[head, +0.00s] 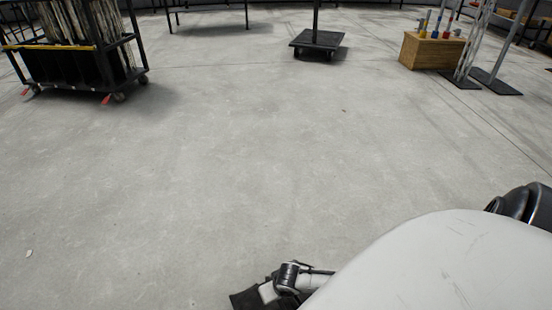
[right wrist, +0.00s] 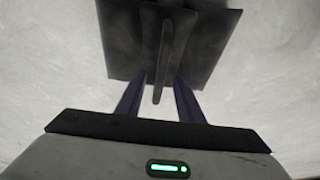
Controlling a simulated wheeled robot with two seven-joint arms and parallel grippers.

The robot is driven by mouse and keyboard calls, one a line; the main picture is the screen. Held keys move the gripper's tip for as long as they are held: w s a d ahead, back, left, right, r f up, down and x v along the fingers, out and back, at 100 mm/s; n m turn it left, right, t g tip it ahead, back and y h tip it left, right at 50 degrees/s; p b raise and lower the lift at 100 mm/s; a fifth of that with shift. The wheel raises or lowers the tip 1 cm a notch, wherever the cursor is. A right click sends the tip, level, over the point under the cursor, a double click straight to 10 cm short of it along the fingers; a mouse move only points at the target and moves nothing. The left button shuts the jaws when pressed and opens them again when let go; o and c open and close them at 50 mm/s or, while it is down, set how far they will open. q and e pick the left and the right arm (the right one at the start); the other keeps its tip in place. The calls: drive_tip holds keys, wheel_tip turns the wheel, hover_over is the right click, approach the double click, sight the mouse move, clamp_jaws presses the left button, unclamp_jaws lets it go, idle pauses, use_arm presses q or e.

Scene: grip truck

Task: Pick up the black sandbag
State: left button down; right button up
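In the right wrist view a dark, flat, panel-like bag, apparently the black sandbag (right wrist: 205,45), lies against the pale floor beyond my right gripper (right wrist: 161,82). A narrow dark strap (right wrist: 163,55) runs down its middle, and its lower end reaches between my two fingers. The fingers stand apart, with a visible gap on each side of the strap. I see no clear contact with it. In the head view, a black shape (head: 247,299) shows at the bottom edge beside my arm parts; I cannot tell whether it is the bag. My left gripper is not in view.
A black wheeled cart (head: 70,60) stands at the back left. A low black wheeled base with a pole (head: 316,42) stands at the back centre. A wooden crate (head: 430,52) and stands are at the back right. The grey floor (head: 210,160) between is clear.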

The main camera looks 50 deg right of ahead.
drive_tip(key=shift+f, duration=0.25)
idle(0.3)
clamp_jaws()
idle(1.4)
drive_tip(key=shift+w+r, duration=0.2)
drive_tip(key=shift+w, duration=0.1)
